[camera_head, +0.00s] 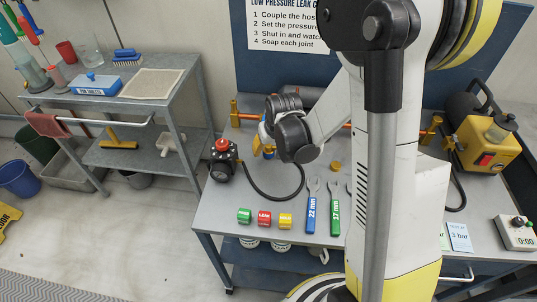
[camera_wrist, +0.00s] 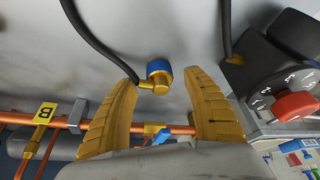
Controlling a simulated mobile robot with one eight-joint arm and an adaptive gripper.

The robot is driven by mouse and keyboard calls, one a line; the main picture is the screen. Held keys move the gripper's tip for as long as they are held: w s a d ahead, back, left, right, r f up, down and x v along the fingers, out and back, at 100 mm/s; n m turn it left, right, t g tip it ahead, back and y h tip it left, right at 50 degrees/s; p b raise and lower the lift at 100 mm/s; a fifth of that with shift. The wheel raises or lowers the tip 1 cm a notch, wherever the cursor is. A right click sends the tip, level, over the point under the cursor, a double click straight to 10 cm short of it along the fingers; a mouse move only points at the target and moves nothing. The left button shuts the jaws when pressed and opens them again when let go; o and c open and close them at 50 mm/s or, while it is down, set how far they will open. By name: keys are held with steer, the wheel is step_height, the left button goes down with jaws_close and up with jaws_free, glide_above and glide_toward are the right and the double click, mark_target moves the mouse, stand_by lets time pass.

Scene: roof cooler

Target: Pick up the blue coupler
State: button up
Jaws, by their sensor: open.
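The blue coupler (camera_wrist: 159,68) shows in the wrist view as a short blue collar on a brass elbow (camera_wrist: 157,86). A black hose (camera_wrist: 97,42) runs close to the elbow. My gripper (camera_wrist: 160,80) is open, its two yellow fingers spread to the left and right of the coupler with clear gaps. I cannot tell how far the coupler is in depth from the fingers. In the head view my gripper (camera_head: 266,142) is over the back left of the bench, and my wrist hides much around it; I cannot make out the coupler there with certainty.
A black regulator with a red knob (camera_wrist: 296,106) stands right of the fingers; it also shows in the head view (camera_head: 223,160). Spanners (camera_head: 311,205) lie on the bench (camera_head: 268,195).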

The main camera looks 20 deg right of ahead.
steer(key=shift+x, duration=1.05)
steer(key=shift+r, duration=0.15)
jaws_close()
step_height(320, 180, up, 5)
steer(key=shift+f+p, duration=0.25)
steer(key=shift+p, duration=1)
steer(key=s+d+r+p, duration=0.3)
steer(key=s+d+r, duration=0.3)
steer(key=d, duration=0.3)
steer(key=shift+s+d+r+p, duration=0.25)
steer(key=shift+s+p, duration=0.15)
steer(key=shift+s, duration=0.1)
